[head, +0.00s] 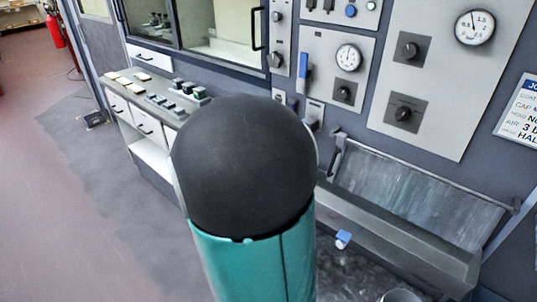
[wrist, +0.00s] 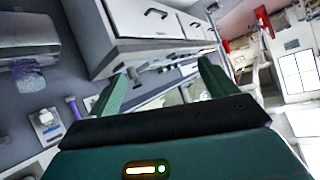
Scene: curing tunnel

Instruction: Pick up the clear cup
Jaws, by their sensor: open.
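The rim of a clear cup (head: 401,296) shows at the bottom edge of the head view, right of my teal arm. Most of the cup is cut off by the frame. In the wrist view a small see-through bluish shape (wrist: 28,79) shows at the left; I cannot tell whether it is the cup. My gripper (wrist: 162,86) is open, with its two green fingers apart and nothing between them. In the head view the gripper is hidden behind my arm. The cup is not between the fingers.
A grey trough (head: 400,240) juts from the wall panel above the cup. A small blue and white item (head: 343,239) lies on the dark surface below it. A bench with white drawers (head: 148,126) stands at the left. Open floor (head: 70,200) lies left of my arm.

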